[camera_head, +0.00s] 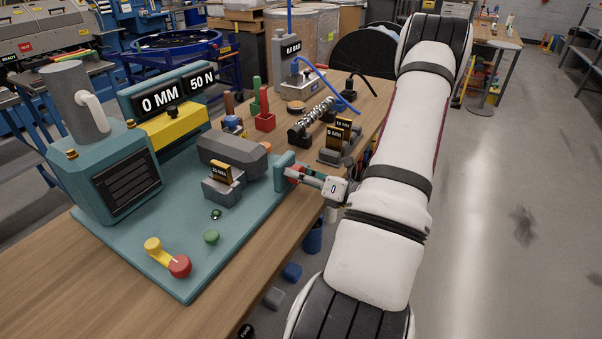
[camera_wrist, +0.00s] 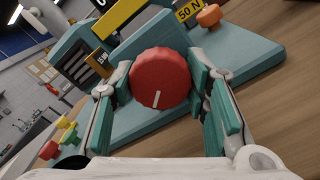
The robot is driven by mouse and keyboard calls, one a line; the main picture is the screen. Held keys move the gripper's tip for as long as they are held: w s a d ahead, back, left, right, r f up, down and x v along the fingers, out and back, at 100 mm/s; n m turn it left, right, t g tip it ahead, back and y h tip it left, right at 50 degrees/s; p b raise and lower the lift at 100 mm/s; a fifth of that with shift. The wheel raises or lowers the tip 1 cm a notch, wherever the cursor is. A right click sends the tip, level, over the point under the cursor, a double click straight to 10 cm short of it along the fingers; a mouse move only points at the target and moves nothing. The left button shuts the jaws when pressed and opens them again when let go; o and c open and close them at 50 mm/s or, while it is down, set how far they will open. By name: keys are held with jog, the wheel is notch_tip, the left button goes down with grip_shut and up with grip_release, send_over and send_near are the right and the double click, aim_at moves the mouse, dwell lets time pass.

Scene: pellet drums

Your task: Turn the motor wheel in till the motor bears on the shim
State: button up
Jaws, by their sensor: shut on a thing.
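The motor wheel is a red ribbed knob (camera_wrist: 160,72) with a white mark low on its face in the wrist view. My gripper (camera_wrist: 160,82) has its teal-padded fingers on either side of the wheel, shut on it. In the head view my gripper (camera_head: 308,177) is at the right edge of the teal baseplate, mostly hiding the wheel. The grey motor (camera_head: 235,154) lies on the baseplate, left of the wheel's upright bracket (camera_head: 284,170). A gold-and-black tag, likely the shim (camera_head: 221,173), stands on a grey block before the motor. I cannot tell whether motor and shim touch.
A sign (camera_head: 174,95) reads 0 MM and 50 N. A teal housing (camera_head: 115,170) stands at left. Tagged blocks (camera_head: 340,143) and a coil spring (camera_head: 316,118) lie on the bench behind.

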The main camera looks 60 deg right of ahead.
jog(key=shift+m, duration=0.5)
jog(key=o, duration=1.1)
jog(key=shift+o, duration=0.2)
jog(key=s+d, duration=0.1)
jog(key=s, duration=1.1)
